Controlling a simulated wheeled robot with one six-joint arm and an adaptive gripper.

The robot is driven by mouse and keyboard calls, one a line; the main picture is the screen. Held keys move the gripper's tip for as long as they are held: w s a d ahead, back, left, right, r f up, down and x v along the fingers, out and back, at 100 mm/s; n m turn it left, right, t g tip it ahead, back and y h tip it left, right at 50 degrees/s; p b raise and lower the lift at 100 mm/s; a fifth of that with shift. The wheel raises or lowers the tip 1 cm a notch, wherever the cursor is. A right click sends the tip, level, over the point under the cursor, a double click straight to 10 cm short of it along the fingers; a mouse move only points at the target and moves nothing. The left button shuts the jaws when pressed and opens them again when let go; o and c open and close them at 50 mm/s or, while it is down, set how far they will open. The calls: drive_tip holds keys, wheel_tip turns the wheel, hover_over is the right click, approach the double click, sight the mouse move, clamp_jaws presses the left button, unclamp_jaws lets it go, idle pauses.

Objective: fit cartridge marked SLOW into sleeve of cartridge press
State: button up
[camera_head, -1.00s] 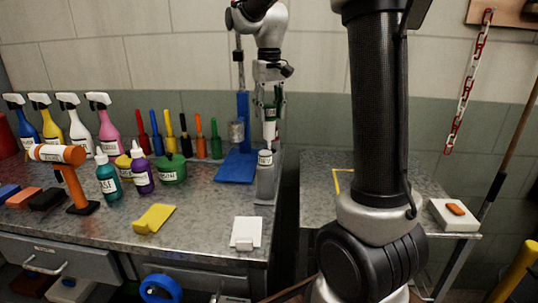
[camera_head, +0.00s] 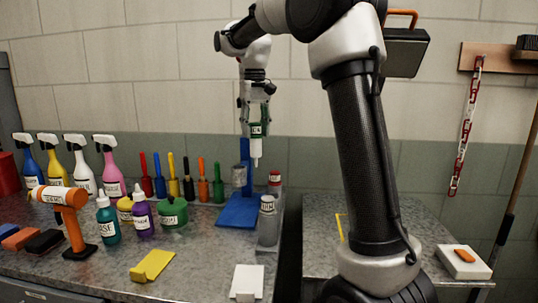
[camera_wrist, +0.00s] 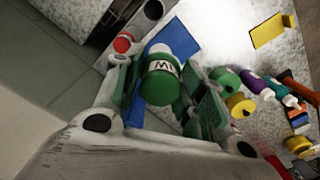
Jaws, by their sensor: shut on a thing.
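My gripper (camera_head: 257,112) is shut on a green-and-white cartridge (camera_head: 256,130), held upright in the air with its white tip down. In the wrist view the cartridge (camera_wrist: 160,82) sits between the fingers; its label is only partly readable, so I cannot confirm the marking. The press has a blue base (camera_head: 238,211) and a blue upright (camera_head: 247,165). A grey sleeve (camera_head: 240,176) is at the upright, below and left of the held cartridge. The cartridge is apart from the sleeve. The sleeve's opening is not clear to see.
Coloured tools (camera_head: 188,188), a green pot (camera_head: 172,215) and spray bottles (camera_head: 110,170) stand left. The bench front has clear patches.

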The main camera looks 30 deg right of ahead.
drive_tip(key=w+a+r, duration=0.3)
drive_tip(key=w+r, duration=0.2)
drive_tip(key=shift+w+a, duration=0.15)
drive_tip(key=shift+a, duration=0.25)
drive_tip(key=shift+f, duration=0.1)
drive_tip(key=shift+f, duration=2.45)
drive_tip(key=o, duration=0.4)
drive_tip(key=shift+c, duration=0.2)
drive_tip(key=c, duration=0.4)
